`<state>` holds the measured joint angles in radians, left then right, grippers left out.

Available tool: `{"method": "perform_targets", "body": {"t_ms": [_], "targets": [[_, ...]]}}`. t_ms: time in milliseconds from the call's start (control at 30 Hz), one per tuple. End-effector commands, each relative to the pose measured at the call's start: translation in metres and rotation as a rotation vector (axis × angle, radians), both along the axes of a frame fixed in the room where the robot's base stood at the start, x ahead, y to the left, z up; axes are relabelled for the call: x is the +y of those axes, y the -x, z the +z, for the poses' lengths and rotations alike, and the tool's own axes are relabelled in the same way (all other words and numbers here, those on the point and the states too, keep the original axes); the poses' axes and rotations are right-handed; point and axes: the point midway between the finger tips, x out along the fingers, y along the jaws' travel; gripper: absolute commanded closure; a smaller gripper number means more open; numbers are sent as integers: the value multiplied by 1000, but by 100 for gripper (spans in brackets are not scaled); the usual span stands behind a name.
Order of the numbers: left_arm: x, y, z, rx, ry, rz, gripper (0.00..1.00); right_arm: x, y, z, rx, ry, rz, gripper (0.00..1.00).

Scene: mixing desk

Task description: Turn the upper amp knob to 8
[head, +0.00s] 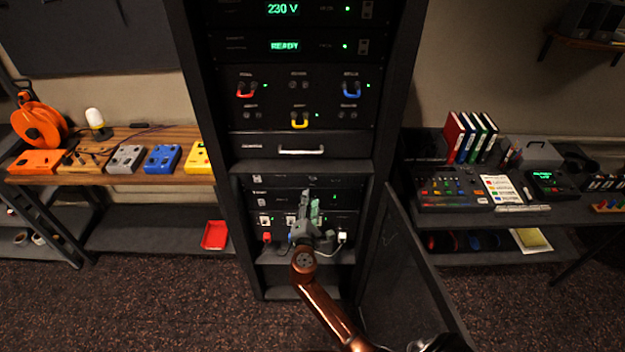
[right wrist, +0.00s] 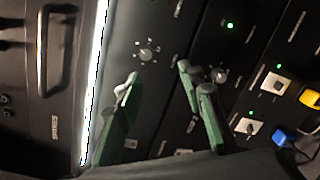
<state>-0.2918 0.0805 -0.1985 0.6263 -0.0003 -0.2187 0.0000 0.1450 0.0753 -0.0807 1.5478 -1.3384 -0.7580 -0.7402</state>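The upper amp knob (right wrist: 147,52) is a small round knob with a ring of pale marks on a black panel in the right wrist view. The setting it points to is too small to read. A second knob (right wrist: 218,75) sits to its right, close by one fingertip. My right gripper (right wrist: 160,80) is open, its two green fingers apart. The upper knob shows just beyond the gap between the fingertips, and I see no contact. In the head view my right gripper (head: 307,200) is in front of the lower rack bay and hides the knobs. My left gripper is not in view.
The rack door (head: 405,265) stands open to the right of the bay. A drawer handle (head: 301,151) is above the bay. Switches with white, red and blue plugs (head: 267,236) are below the amps. Side benches hold coloured boxes (head: 162,158) and a mixer (head: 450,190).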

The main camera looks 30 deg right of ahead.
Motion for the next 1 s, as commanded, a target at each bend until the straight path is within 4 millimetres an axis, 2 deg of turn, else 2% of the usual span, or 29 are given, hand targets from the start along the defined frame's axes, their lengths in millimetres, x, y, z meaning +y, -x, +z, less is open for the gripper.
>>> {"method": "perform_targets", "body": {"t_ms": [33, 133, 300, 600, 1000], "targets": [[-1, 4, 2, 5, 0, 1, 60, 0, 0, 13, -12, 19, -6, 65], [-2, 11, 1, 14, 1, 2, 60, -3, -4, 23, -22, 37, -12, 65], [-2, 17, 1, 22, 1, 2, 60, -17, -23, 24, -22, 41, -12, 65], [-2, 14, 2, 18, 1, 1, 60, -42, -56, 22, -20, 37, -10, 65], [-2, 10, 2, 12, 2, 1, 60, -47, -62, 21, -20, 35, -12, 65]]}}
